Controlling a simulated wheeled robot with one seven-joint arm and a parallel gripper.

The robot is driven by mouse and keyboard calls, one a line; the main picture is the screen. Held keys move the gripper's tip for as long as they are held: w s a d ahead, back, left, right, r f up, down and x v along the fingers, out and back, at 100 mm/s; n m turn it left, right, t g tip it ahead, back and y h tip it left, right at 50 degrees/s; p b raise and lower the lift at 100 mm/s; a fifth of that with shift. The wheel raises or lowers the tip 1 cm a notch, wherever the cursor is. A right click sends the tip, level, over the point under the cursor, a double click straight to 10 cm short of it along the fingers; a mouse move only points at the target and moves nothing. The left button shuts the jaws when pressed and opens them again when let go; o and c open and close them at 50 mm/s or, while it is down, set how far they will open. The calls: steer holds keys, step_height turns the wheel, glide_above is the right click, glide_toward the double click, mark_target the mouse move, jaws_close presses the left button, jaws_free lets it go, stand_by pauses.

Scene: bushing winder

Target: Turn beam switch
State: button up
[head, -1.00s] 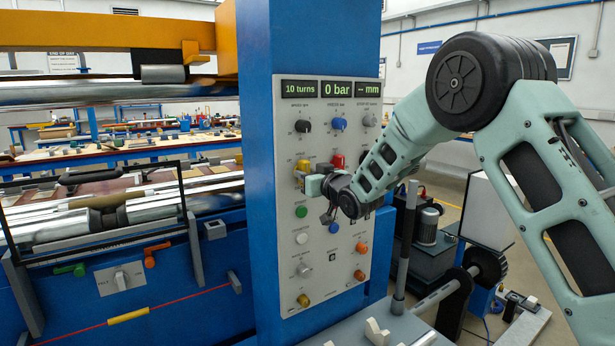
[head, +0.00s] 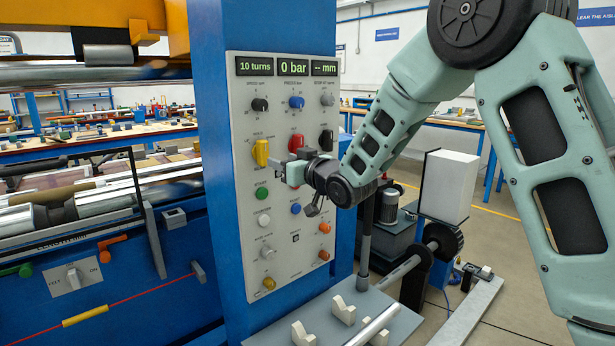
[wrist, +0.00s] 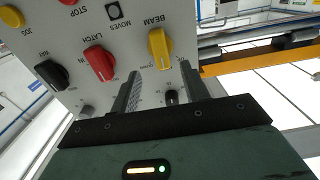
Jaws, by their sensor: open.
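The beam switch is a yellow knob (head: 261,153) on the left side of the grey control panel, with its handle close to upright. My gripper (head: 283,168) is just right of the knob in the head view, pointing at the panel. In the wrist view my gripper (wrist: 161,80) has its two fingers apart with nothing between them. I cannot tell whether a finger touches the knob.
The red latch knob (wrist: 99,62) and a black knob (wrist: 53,75) are beside the beam switch. Displays (head: 291,66) top the panel (head: 240,200). Below are several coloured buttons. A grey shelf (head: 375,318) with white supports stands below the panel. The blue winder bed is at left.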

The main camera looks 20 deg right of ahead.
steer(key=b+v, duration=0.1)
steer(key=v, duration=0.7)
steer(key=shift+s, duration=0.35)
steer(key=s+a+f+n+g+h, duration=0.1)
steer(key=s+a+f+g, duration=0.45)
steer(key=s, duration=0.25)
steer(key=s+a+f+g+h, duration=0.1)
steer(key=s+a+f+g, duration=0.35)
steer(key=s+a, duration=0.2)
steer(key=s+f+n+g+h, duration=0.1)
steer(key=s+f+g, duration=0.1)
steer(key=s, duration=0.9)
steer(key=s+f+n+g+h, duration=0.2)
steer(key=s+g, duration=0.3)
steer(key=s, duration=0.6)
steer(key=shift+s+d+f+p, duration=0.15)
steer(key=shift+s+d+p, duration=0.1)
steer(key=shift+s+p, duration=0.2)
steer(key=shift+w, duration=0.1)
